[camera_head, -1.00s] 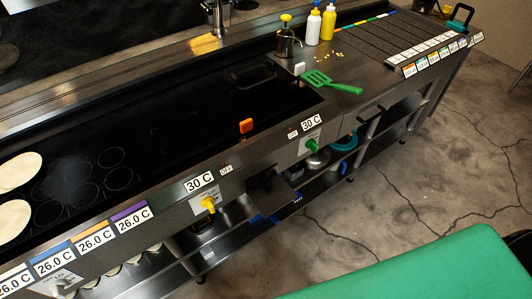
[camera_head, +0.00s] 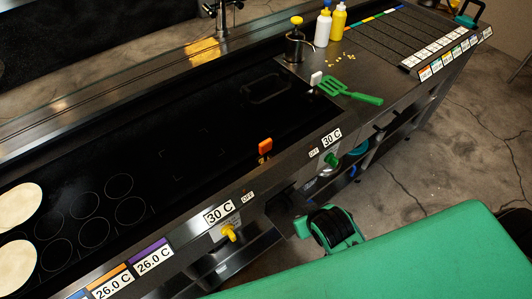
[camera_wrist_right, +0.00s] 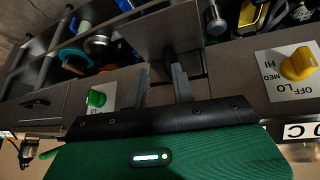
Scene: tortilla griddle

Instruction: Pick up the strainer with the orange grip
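An orange grip (camera_head: 265,146) stands at the front edge of the black griddle in the head view. The body it belongs to is dark against the griddle, so I cannot make out its strainer shape. My right gripper (camera_head: 308,226), green and black, is low in front of the counter, below and right of the orange grip and apart from it. In the right wrist view its two grey fingers (camera_wrist_right: 162,88) are spread with nothing clear between them. The orange grip does not show in the wrist view. My left gripper is not in view.
The yellow knob (camera_head: 229,232) and green knob (camera_head: 332,160) stick out of the front panel. A green spatula (camera_head: 346,91), a white grip (camera_head: 316,78) and bottles (camera_head: 322,28) are on the counter to the right. Two tortillas (camera_head: 18,205) lie at the left. Shelves sit below.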

